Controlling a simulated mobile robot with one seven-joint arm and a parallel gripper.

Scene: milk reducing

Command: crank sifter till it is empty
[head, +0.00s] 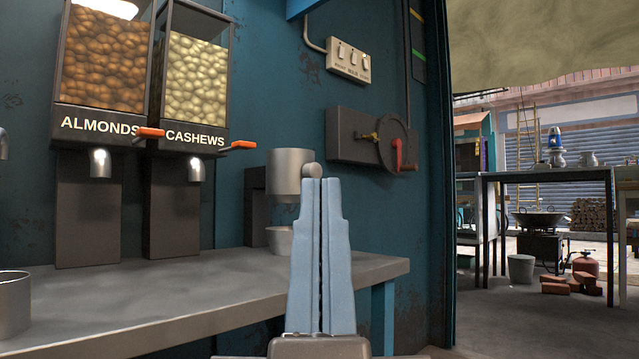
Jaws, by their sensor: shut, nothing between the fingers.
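The sifter (287,173) looks to be the grey metal cylinder held by a dark wall stand above the counter. A round grey knob (312,170) shows at its lower right side, probably part of its crank. The rest of the crank is hidden or cannot be told apart. A metal bowl (279,240) stands under the sifter, partly hidden by my gripper. My gripper (321,184) points up with its two blue fingers shut and empty. Its tips show just below the knob; I cannot tell whether they touch it. The sifter's inside is not visible.
Almond (104,65) and cashew (197,75) dispensers stand at left, with orange levers. The grey counter (180,300) holds a metal cup (13,305) at its left end. A wall box with a wheel (393,143) and a switch panel (348,60) are to the right.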

